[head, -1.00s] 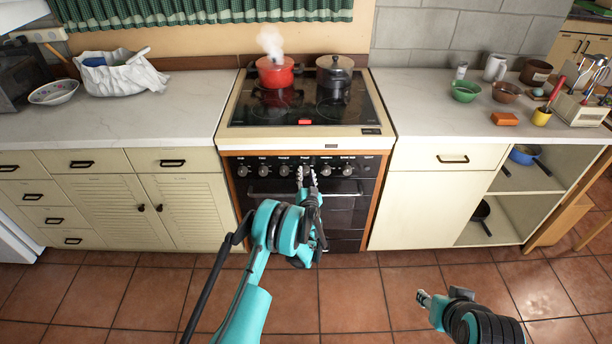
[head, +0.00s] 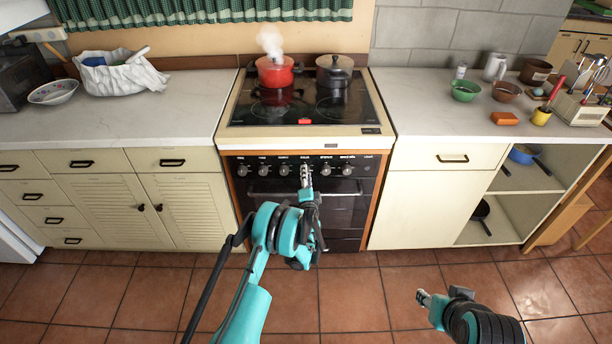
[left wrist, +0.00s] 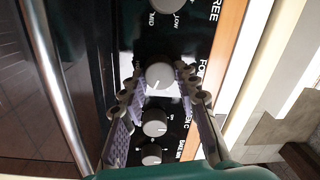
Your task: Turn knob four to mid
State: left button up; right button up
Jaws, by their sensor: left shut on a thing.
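Knob four (left wrist: 160,77) is a round grey-white knob on the black stove panel, with a pale pointer line slanting to the lower left in the left wrist view. My left gripper (left wrist: 161,80) is shut on it, one finger on each side. In the head view my left gripper (head: 305,168) reaches the front of the stove (head: 232,130) and hides knob four. Its position labels are mostly covered by the fingers. My right gripper (head: 423,297) is away from the stove, low over the floor; its jaw state is unclear.
Knob three (left wrist: 168,6), with MID and LOW marks, sits beside knob four. Two more knobs (left wrist: 154,122) lie on the other side. The oven handle (head: 270,192) runs below the panel. A steaming red pot (head: 275,72) and a dark pot (head: 334,72) stand on the hob.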

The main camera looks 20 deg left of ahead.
pick_arm(q)
jog(key=shift+m, duration=0.8)
jog(key=o, duration=1.2)
jog(key=shift+c, duration=0.2)
